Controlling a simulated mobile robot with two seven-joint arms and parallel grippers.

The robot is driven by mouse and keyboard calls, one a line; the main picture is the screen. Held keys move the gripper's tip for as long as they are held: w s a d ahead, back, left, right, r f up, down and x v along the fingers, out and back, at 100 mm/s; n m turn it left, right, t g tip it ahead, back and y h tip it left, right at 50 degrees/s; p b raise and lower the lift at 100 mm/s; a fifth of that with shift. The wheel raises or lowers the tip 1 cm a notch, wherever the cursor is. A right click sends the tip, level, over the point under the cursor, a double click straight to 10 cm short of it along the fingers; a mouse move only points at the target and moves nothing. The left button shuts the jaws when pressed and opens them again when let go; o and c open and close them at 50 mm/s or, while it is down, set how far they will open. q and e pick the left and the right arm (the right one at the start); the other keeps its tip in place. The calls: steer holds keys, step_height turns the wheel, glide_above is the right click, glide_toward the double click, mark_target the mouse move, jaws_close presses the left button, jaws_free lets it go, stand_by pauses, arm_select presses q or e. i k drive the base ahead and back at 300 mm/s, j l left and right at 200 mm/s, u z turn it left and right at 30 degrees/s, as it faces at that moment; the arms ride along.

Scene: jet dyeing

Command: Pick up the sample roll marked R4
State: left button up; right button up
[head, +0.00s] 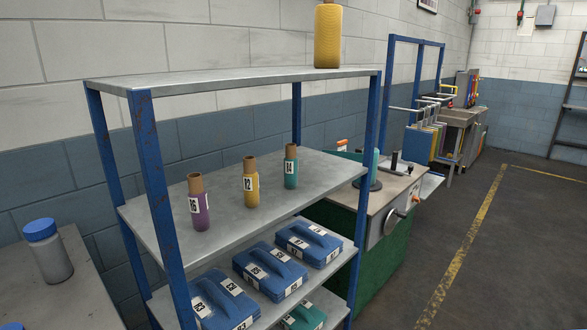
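Three sample rolls stand upright on the middle shelf (150,215) of a blue-framed rack in the head view. The teal roll (291,176), furthest right, has a brown top and a white label that appears to read R4. The yellow roll (250,196) in the middle appears to read R2. The purple roll (198,215) is on the left; its label is small and hard to read. The rolls stand apart from each other. Neither of my grippers is in view.
The rack's top shelf (220,82) is above the rolls, with a large yellow roll (328,40) on it. A blue front post (160,200) stands left of the purple roll. Several blue labelled cases (270,272) fill the shelf below. A green-sided bench (375,260) stands behind right. Floor at right is clear.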

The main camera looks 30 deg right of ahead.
mark_target(291, 160)
steer(key=i+l, duration=0.1)
steer(key=l, duration=0.8)
steer(key=i+l, duration=0.1)
steer(key=l, duration=1.7)
steer(key=i+l+u, duration=0.1)
steer(key=l, duration=0.8)
